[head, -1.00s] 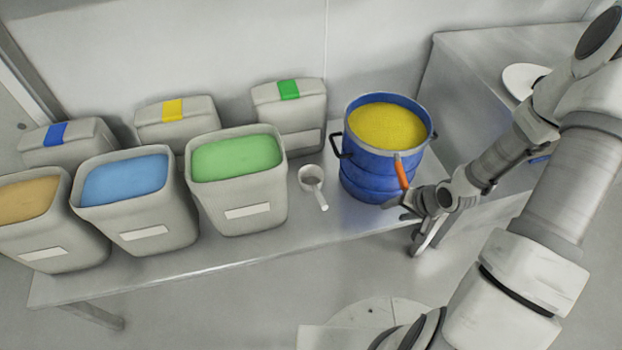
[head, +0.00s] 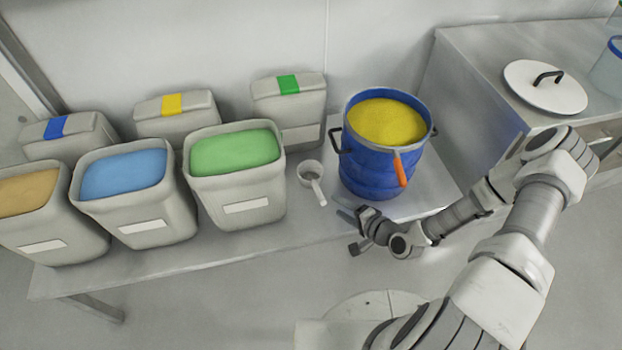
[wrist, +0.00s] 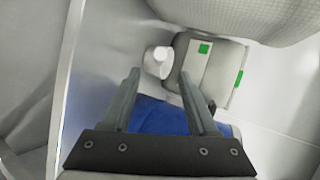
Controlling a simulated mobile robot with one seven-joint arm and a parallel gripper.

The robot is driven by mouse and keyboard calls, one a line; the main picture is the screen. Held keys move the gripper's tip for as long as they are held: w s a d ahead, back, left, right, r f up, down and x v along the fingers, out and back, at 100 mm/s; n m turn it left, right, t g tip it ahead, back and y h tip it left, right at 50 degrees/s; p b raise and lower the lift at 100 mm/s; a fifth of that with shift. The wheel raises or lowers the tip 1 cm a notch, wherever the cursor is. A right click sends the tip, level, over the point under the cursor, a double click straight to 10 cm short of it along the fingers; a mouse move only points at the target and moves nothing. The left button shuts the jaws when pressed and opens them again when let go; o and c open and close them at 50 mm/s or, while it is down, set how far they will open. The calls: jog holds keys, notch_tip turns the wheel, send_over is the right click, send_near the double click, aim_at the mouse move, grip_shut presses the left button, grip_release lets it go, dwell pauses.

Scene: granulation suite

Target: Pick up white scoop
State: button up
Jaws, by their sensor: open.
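The white scoop (head: 311,174) lies on the metal table between the green-powder bin and the blue drum. Its round cup is at the back and its handle points to the front right. In the wrist view a small white round shape that looks like the scoop (wrist: 157,62) shows beyond the fingers, beside a bin with green marks. My gripper (head: 350,230) is at the table's front edge, in front and to the right of the scoop, apart from it. Its two fingers (wrist: 158,88) are open with nothing between them.
The blue drum (head: 370,178) of yellow powder, with an orange handle, stands right of the scoop. The green-powder bin (head: 240,200) stands left, beside the blue-powder bin (head: 140,220). A white lid (head: 530,90) lies on the right-hand bench. The table front beside the scoop is clear.

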aim_at(315, 185)
jog(key=b+x, duration=0.2)
jog(key=x, duration=1)
jog(key=shift+w+a+f, duration=0.15)
jog(key=shift+a+f, duration=0.1)
jog(key=shift+c, duration=0.2)
grip_shut()
dwell(0.8)
